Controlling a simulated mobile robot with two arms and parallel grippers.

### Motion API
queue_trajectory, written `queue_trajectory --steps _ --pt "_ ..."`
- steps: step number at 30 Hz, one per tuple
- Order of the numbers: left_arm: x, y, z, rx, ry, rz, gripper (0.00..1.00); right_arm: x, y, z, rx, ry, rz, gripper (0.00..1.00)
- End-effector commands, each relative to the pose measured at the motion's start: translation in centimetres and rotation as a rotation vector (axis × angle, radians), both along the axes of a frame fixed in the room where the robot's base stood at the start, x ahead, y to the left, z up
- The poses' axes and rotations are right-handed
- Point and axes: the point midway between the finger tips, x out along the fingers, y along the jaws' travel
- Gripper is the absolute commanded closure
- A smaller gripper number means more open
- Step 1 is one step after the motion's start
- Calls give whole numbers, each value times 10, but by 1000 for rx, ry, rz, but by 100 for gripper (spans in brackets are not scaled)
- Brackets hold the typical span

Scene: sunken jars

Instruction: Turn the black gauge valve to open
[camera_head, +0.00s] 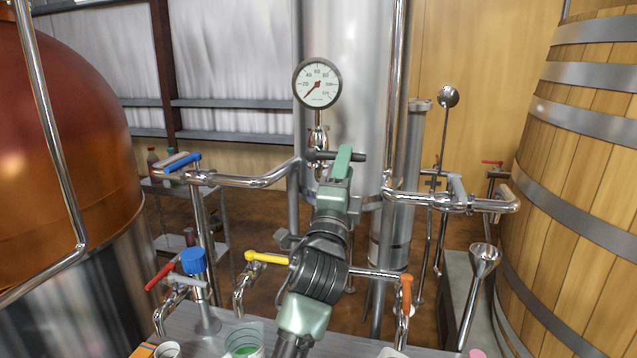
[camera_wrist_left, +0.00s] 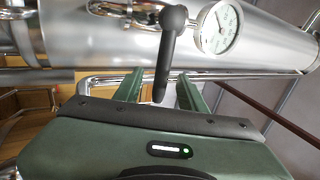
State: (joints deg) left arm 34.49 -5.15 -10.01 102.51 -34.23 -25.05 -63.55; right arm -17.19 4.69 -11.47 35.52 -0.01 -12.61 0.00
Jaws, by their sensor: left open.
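The black gauge valve handle (camera_head: 319,155) is a dark lever just below the round white gauge (camera_head: 317,84), in front of the steel column. It lies roughly level in the head view, partly behind my left gripper (camera_head: 341,166). In the left wrist view the black handle (camera_wrist_left: 169,52) has a rounded knob end and a straight bar. The bar reaches down between the two green fingers of my open left gripper (camera_wrist_left: 160,85), with a gap visible on each side. The gauge (camera_wrist_left: 217,27) shows beside it. My right gripper is not in view.
A blue-handled valve (camera_head: 182,162) is on the pipe to the left. Yellow (camera_head: 266,258), red (camera_head: 162,274) and orange (camera_head: 406,290) handles are lower down. A copper vessel (camera_head: 65,160) stands left and a wooden barrel (camera_head: 585,180) right.

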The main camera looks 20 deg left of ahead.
Motion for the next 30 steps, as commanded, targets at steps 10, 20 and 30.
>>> queue_trajectory --steps 10,20,30 --pt "16 1 9 -1 -1 0 59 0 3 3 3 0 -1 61" --pt "24 2 13 -1 -1 0 59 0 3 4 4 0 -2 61" --pt "24 2 12 -2 -1 -1 100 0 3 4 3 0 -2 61"
